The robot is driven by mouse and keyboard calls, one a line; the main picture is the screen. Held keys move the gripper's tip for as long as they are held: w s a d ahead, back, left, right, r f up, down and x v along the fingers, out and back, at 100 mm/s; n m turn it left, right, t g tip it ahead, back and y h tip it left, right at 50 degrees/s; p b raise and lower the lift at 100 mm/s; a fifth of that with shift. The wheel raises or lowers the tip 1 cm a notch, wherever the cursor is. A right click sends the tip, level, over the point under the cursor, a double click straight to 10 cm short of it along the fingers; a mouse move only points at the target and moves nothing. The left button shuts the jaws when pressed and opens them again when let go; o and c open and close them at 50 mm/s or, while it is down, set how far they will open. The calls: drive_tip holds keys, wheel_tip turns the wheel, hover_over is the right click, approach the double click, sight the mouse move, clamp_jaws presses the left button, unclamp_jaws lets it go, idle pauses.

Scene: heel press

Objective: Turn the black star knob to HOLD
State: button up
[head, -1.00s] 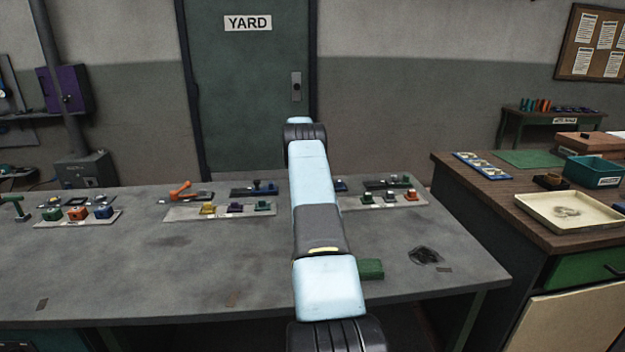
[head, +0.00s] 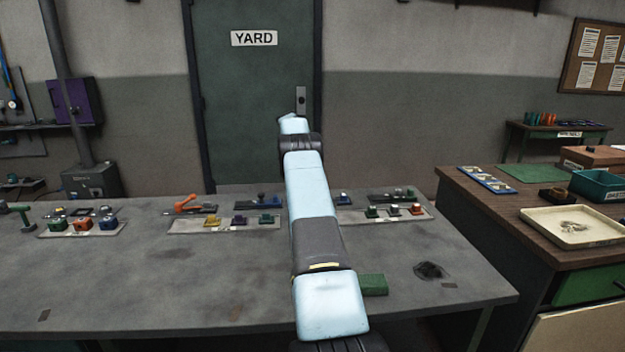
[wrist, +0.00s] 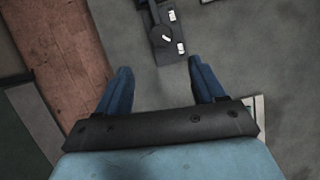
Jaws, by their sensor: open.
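In the wrist view a round dark knob (wrist: 164,36) with a white mark sits on a dark base at the top middle. It appears to be the black star knob, but its star shape is not clear. Two small white labels, too small to read, lie to its right, one above the other. My gripper (wrist: 159,64) is open, its two blue fingers spread wide and empty. The knob shows beyond the fingertips, roughly between them, with no visible contact. In the head view my arm hides the gripper, and I cannot pick out the knob.
A grey bench (head: 150,290) carries several plates of coloured blocks and fixtures, and an orange-handled clamp (head: 187,203). A green block (head: 374,285) lies right of my arm. A wooden-topped cabinet (head: 480,205) with a cream tray (head: 568,226) stands at right. The bench's front left is mostly clear.

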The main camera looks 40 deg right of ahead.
drive_tip(key=shift+v, duration=1)
